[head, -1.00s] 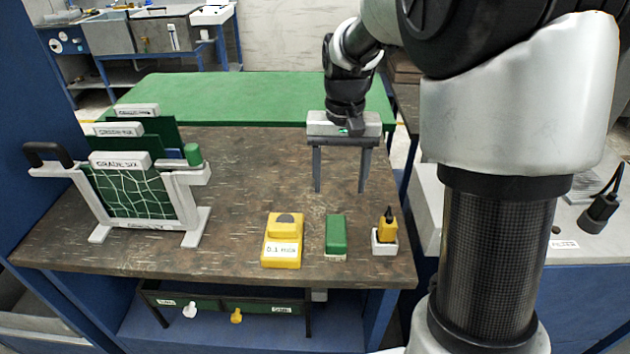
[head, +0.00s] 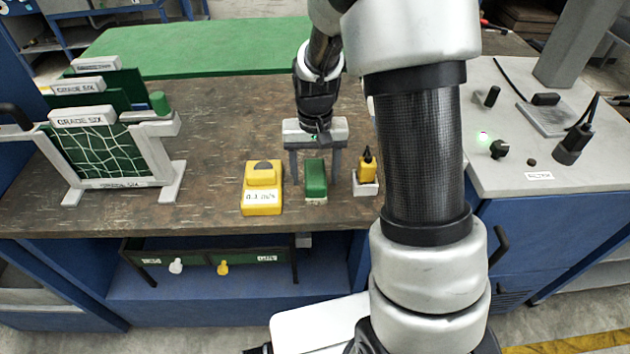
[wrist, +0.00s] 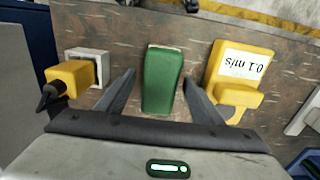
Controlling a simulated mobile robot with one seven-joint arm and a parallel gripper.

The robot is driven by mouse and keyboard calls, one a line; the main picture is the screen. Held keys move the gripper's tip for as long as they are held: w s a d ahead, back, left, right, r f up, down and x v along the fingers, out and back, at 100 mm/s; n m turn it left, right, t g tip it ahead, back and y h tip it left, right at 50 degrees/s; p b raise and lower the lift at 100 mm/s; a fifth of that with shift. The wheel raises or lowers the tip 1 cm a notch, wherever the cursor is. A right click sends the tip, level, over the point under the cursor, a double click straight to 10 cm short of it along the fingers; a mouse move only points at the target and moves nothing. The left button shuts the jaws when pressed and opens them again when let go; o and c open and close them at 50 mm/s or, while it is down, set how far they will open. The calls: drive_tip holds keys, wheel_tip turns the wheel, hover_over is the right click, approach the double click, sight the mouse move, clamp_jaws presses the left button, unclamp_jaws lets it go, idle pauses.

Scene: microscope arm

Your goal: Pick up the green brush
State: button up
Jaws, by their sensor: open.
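The green brush (head: 315,181) is a small green block with a pale underside, lying on the brown worktop near its front edge. In the wrist view the green brush (wrist: 162,80) lies between the two fingers, lengthwise. My gripper (head: 313,178) is open, with one finger on each side of the brush and a gap to each. My gripper also shows in the wrist view (wrist: 160,92). I cannot tell exactly how high the fingertips are above the worktop.
A yellow block labelled 0.1 m/s (head: 262,188) stands close left of the brush. A white rack with green panels (head: 100,150) is at the left. The worktop (head: 215,120) between is clear.

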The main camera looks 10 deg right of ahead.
sight(315, 172)
wheel_tip(315, 172, down, 2)
drive_tip(key=shift+f, duration=0.1)
drive_tip(key=c, duration=1.2)
wheel_tip(315, 172, up, 10)
drive_tip(key=shift+r+p, duration=0.1)
drive_tip(key=shift+p, duration=0.5)
